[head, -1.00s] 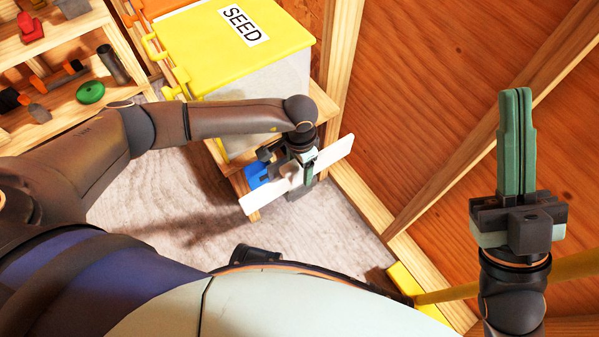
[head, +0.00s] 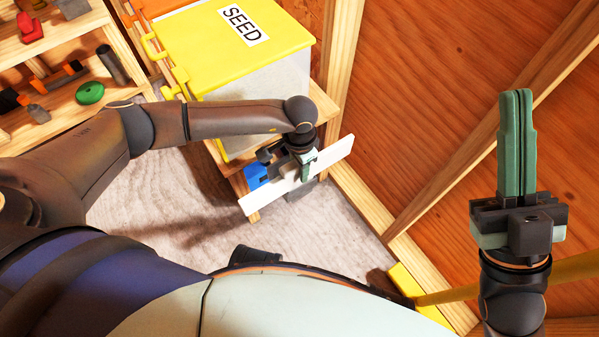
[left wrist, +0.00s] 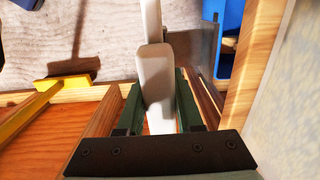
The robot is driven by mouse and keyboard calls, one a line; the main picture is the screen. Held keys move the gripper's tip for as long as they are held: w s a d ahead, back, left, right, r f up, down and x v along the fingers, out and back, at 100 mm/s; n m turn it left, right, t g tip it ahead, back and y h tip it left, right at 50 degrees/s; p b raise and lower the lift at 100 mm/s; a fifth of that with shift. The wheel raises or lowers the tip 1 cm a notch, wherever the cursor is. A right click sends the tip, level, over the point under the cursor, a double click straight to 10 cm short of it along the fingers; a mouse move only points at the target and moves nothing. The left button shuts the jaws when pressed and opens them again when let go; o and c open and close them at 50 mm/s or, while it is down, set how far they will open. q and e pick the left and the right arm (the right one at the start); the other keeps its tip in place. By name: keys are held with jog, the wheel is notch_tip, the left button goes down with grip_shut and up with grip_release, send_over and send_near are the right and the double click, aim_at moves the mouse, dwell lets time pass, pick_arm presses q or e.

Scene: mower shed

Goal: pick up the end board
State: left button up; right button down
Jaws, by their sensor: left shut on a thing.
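The end board, a long white board (head: 335,153), lies slantwise beside the wooden stand under the seed bin in the head view. My left gripper (head: 306,168) is at the middle of its length and shut on it. In the left wrist view the pale board (left wrist: 155,85) stands between the two green fingers of the left gripper (left wrist: 159,100). The wrist and jaws hide part of the board. My right gripper (head: 516,95) is raised at the right, its green fingers together with nothing between them.
A seed bin (head: 262,85) with a yellow lid stands on a wooden stand, with a blue object (head: 256,175) beside the board. Wooden wall studs and panels (head: 430,100) rise close at right. Shelves (head: 50,70) hold tools at left. The floor (head: 180,205) in front is clear.

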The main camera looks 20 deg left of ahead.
pick_arm(q)
grip_shut()
dwell(0.3)
